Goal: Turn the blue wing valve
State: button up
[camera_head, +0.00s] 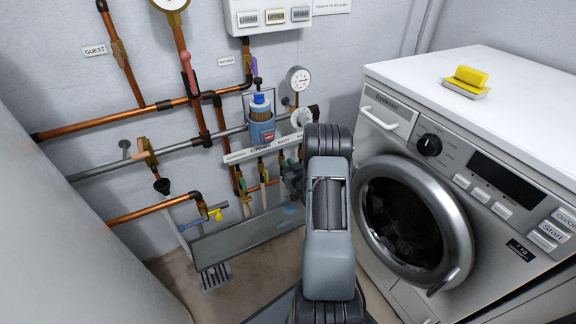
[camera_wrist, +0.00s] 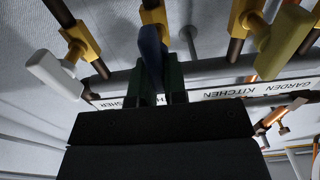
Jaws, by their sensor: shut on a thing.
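In the wrist view a dark blue wing handle (camera_wrist: 151,48) stands on a brass valve body (camera_wrist: 153,14). My gripper (camera_wrist: 162,76) is shut on this blue handle, one dark finger on each side. In the head view my gripper (camera_head: 292,178) is at the right end of the low valve row, mostly behind my arm. The blue handle is hidden there. How far it is turned is hard to tell.
A white-handled valve (camera_wrist: 52,75) and a yellowish valve (camera_wrist: 281,40) flank the held one. A label strip (camera_wrist: 225,92) reads KITCHEN and GARDEN. The washing machine (camera_head: 400,215) stands close on the right. Copper pipes (camera_head: 120,127) line the wall.

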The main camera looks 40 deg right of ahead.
grip_shut()
jog(key=shift+s+d+f+m+p, duration=0.15)
jog(key=shift+d+f+m, duration=0.2)
jog(key=shift+m, duration=2.65)
jog(key=shift+w+d+f+m+p, duration=0.1)
jog(key=shift+d+f+m+p, duration=0.15)
jog(key=shift+m, duration=2.75)
jog(key=shift+s+d+f+m+p, duration=0.1)
jog(key=shift+d+f+m, duration=0.3)
jog(key=shift+m, duration=2.6)
jog(key=o, duration=0.7)
grip_release()
